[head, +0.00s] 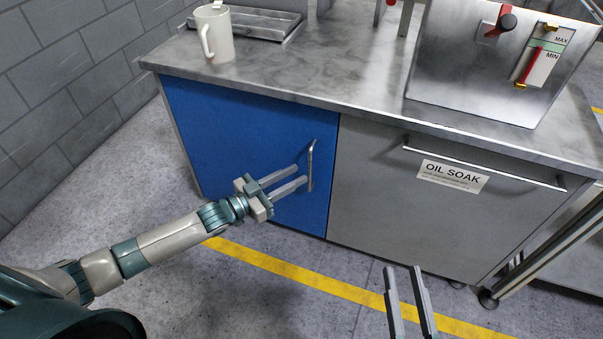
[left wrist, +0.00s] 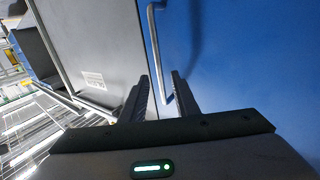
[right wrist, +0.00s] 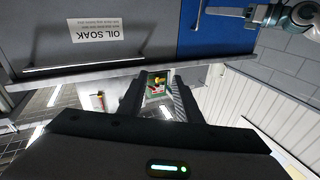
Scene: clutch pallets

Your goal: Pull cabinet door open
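The blue cabinet door (head: 235,140) is at the left of the counter front and looks closed. Its upright metal bar handle (head: 311,165) is near its right edge. My left gripper (head: 298,174) is level with the handle, fingers pointing at it. In the left wrist view the handle (left wrist: 157,45) runs down into the gap between the open fingers (left wrist: 161,76); I cannot tell whether either touches it. My right gripper (head: 404,268) is open and empty, low in front of the grey door. It also shows in the right wrist view (right wrist: 158,76).
The grey "OIL SOAK" door (head: 380,195) with a long horizontal handle (head: 480,167) adjoins the blue door. A white mug (head: 221,45), a metal tray (head: 262,24) and a steel box with a red lever (head: 480,60) stand on the counter. The floor in front is clear.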

